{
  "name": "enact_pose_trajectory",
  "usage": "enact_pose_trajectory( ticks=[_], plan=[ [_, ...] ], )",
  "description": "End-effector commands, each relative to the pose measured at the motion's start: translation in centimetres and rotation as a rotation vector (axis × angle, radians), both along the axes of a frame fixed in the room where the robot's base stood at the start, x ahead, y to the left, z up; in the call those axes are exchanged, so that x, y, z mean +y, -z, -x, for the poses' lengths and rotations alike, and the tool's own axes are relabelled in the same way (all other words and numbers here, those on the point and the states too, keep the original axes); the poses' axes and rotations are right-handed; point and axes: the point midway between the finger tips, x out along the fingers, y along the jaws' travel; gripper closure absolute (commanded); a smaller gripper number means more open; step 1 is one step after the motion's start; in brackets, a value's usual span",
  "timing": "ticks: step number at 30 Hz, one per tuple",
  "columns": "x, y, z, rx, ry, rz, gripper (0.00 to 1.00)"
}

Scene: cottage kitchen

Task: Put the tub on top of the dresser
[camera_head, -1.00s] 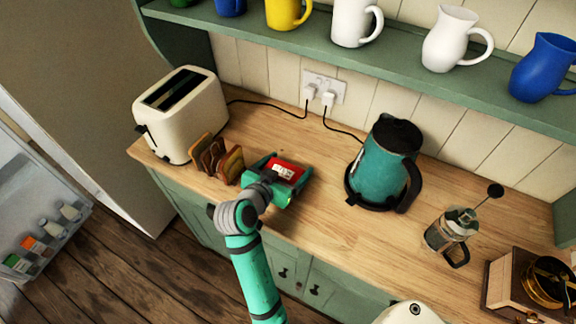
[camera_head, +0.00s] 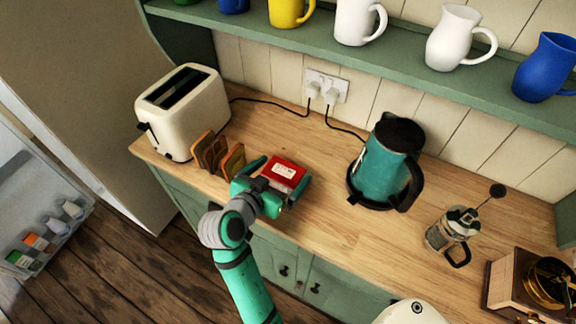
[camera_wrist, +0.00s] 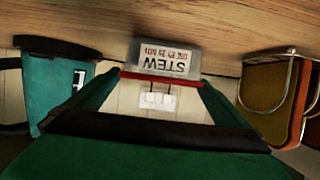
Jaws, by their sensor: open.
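The tub (camera_head: 287,170) has a red lid with a white label and stands on the wooden top of the dresser (camera_head: 330,225). In the wrist view the tub (camera_wrist: 165,58) shows upside down, with "STEW" on its pale side and the red lid edge below it. My gripper (camera_head: 278,181) is open, its fingers on either side of the tub's near part. The tub's near lower side is hidden by my gripper in the head view.
A toast rack (camera_head: 217,156) with toast stands close left of my gripper, and a cream toaster (camera_head: 184,110) behind it. A teal kettle (camera_head: 386,165) stands to the right, then a French press (camera_head: 452,232). A shelf of jugs (camera_head: 420,60) overhangs the back.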

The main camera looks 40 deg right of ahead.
Motion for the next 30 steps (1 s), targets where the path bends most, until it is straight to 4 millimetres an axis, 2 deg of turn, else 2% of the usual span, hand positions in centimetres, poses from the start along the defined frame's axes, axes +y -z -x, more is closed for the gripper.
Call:
enact_pose_trajectory(
  ticks=[1,6,12,30],
  plan=[
    [1.0,-0.5,0.3,-0.002,-0.005,0.001,0.00],
    [3.6,-1.6,1.4,-0.002,-0.003,0.001,0.00],
    [5.5,-2.5,2.2,-0.001,-0.001,0.001,0.00],
    [5.9,-2.7,2.5,0.000,0.001,0.000,0.00]
  ],
)
